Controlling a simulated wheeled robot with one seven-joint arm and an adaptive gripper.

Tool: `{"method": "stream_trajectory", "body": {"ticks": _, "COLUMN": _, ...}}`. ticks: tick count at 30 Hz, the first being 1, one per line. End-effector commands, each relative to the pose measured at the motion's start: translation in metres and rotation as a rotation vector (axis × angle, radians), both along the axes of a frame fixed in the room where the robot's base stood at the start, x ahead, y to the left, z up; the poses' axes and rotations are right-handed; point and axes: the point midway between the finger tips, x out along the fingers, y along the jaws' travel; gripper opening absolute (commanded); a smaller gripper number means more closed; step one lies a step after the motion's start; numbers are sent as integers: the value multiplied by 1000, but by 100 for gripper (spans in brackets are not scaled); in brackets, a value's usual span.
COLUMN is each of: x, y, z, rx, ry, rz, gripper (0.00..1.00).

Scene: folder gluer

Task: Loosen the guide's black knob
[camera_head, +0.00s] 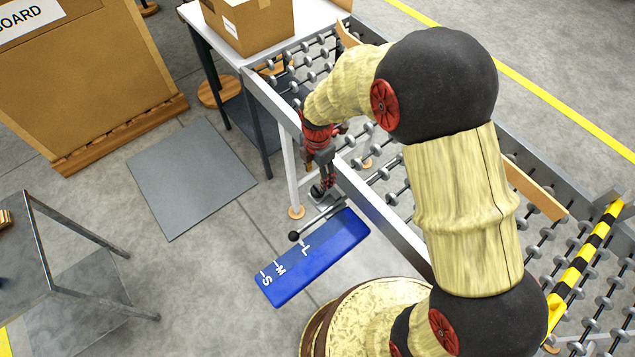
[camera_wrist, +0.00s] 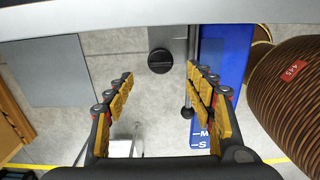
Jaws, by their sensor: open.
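The guide's black knob (camera_wrist: 160,61) is a round dark disc in the wrist view. It shows between and just beyond the tips of my gripper (camera_wrist: 159,74), whose two yellow-padded fingers are apart with nothing held. I cannot tell how far below the fingertips the knob lies. In the head view my gripper (camera_head: 327,182) points down beside the conveyor's side rail, and the knob cannot be made out clearly there. A grey rod ending in a black ball (camera_wrist: 188,112) runs right of the knob. The ball also shows in the head view (camera_head: 294,236), over a blue scale plate (camera_head: 318,258) marked L, M, S.
The conveyor's metal side rail (camera_head: 378,217) runs close beside my gripper, with rollers beyond it. A table (camera_head: 190,12) with a cardboard box (camera_head: 250,22) stands behind. A grey floor mat (camera_head: 190,178) and a metal cart (camera_head: 75,285) are to the left.

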Motion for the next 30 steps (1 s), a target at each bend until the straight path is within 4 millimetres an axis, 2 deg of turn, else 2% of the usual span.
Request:
{"method": "stream_trajectory", "body": {"ticks": 3, "x": 0, "y": 0, "z": 21, "rx": 1, "ry": -1, "rz": 0, "gripper": 55}}
{"method": "stream_trajectory", "body": {"ticks": 9, "x": 0, "y": 0, "z": 39, "rx": 0, "ry": 0, "rz": 0, "gripper": 55}}
{"method": "stream_trajectory", "body": {"ticks": 30, "x": 0, "y": 0, "z": 41, "rx": -1, "ry": 1, "rz": -34, "gripper": 55}}
